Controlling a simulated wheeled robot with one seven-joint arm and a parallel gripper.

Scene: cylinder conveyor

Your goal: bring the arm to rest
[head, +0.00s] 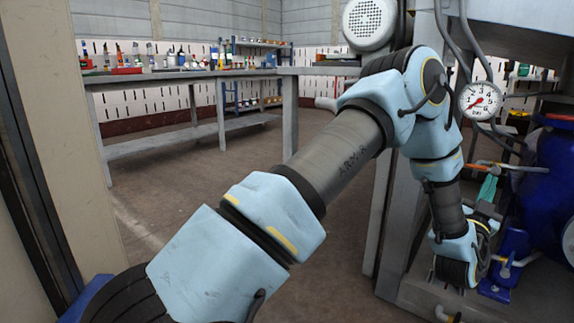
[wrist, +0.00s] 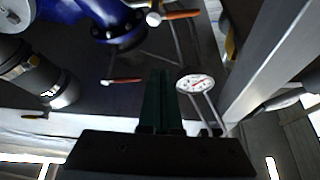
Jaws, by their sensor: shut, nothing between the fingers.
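My arm (head: 340,160) reaches from the lower left of the head view up to an elbow at the upper right, then bends down beside the machine. My gripper (wrist: 160,75) shows in the wrist view as two dark green fingers side by side. It is shut with nothing between the fingers. In the wrist view the fingertips point toward the pipework, and no object is held.
A pressure gauge (head: 480,101) and blue machinery (head: 552,185) are close to my arm at right. The gauge also shows beside the fingers in the wrist view (wrist: 195,83), with a grey beam (wrist: 265,60) to its right. A workbench (head: 190,76) stands behind; floor between is clear.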

